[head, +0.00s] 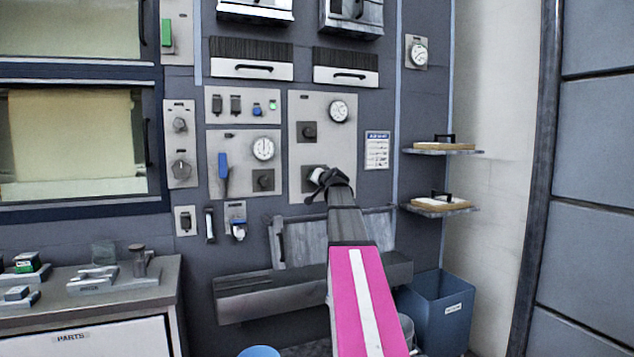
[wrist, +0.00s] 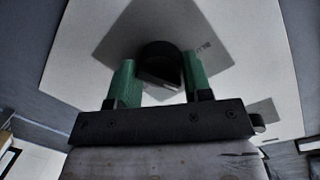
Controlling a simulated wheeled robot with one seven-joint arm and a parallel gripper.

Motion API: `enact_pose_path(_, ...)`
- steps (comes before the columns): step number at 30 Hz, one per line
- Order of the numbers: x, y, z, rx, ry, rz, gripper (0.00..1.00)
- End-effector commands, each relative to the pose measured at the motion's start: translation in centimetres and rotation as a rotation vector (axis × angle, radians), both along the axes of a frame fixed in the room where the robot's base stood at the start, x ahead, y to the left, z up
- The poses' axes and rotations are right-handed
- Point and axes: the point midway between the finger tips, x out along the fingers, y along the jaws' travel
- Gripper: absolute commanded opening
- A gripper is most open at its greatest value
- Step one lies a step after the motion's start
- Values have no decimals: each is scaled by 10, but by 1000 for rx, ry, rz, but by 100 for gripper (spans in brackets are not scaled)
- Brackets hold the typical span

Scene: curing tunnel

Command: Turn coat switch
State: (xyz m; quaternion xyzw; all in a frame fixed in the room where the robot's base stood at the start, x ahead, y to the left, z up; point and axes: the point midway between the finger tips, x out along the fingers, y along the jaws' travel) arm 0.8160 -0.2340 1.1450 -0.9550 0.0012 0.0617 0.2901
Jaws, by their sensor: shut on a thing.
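My gripper (head: 316,176) is at the lower part of a light grey control panel (head: 321,152) in the head view. In the wrist view its two green fingers (wrist: 155,82) stand on either side of a dark round knob (wrist: 160,60) and are shut on it. The knob sits on a grey square plate with partly readable lettering, so I cannot read which switch it is. In the head view my gripper hides most of this knob. Another dark knob (head: 308,132) and a round dial (head: 338,111) sit above it on the same panel.
Left of it is a panel with a blue lever (head: 223,172) and a dial (head: 262,148). Two small shelves (head: 428,152) jut out at right. A blue bin (head: 437,312) stands below them. A workbench (head: 100,285) with small parts is at lower left.

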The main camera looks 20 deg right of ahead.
Motion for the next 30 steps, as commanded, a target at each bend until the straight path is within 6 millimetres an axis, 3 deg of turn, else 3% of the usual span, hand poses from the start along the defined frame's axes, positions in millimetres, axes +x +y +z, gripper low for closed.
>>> enact_pose_path(6,0,1,0,1,1,0,22)
enact_pose_path(7,0,1,0,1,1,2,55)
enact_pose_path(9,0,0,0,1,1,0,70)
enact_pose_path(20,-4,0,0,1,1,0,70)
enact_pose_path(26,-24,0,1,1,0,0,70)
enact_pose_path(30,-48,-1,4,1,-1,-1,70)
